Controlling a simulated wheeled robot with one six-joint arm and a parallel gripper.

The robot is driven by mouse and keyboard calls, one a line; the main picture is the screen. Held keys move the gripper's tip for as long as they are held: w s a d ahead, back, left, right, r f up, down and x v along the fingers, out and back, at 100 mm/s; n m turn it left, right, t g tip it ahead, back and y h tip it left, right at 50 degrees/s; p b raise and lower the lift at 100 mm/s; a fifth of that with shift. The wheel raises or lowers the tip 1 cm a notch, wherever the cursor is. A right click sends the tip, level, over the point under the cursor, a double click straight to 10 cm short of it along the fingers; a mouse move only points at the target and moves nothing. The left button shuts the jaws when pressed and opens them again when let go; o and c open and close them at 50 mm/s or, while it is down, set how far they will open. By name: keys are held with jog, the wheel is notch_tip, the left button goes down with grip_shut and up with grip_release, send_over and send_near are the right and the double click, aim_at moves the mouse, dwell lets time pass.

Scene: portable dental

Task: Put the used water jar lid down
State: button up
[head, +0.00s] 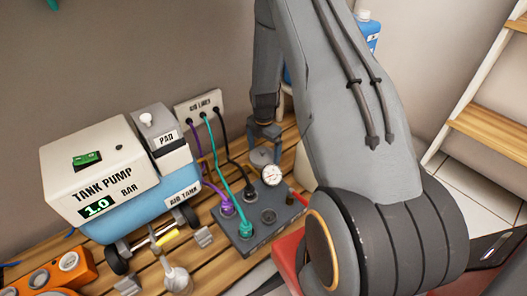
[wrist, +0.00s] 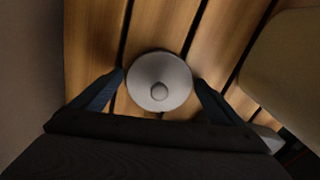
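The used water jar lid is a round grey disc with a small knob in the middle. In the wrist view the lid (wrist: 176,98) sits centred between the two dark fingers of my gripper (wrist: 159,78), with a fingertip at its rim on either side. My gripper appears shut on it. In the head view the lid (head: 261,158) shows below my gripper (head: 265,138), over the wooden slats behind the gauge. I cannot tell whether the lid touches the slats. No jar can be made out under it.
A grey connector block (head: 254,238) with a gauge and coloured hoses stands just in front. The tank pump (head: 90,170) is to the left, the air-lines wall plate (head: 199,105) behind. Bare slats (wrist: 225,40) show around the lid; a pale rounded thing (wrist: 288,62) is at right.

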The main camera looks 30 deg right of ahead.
aim_at(264, 150)
jog(key=shift+o, duration=0.3)
notch_tip(264, 150, up, 8)
jog(key=p, duration=0.4)
jog(key=shift+f, duration=0.1)
dwell(0.4)
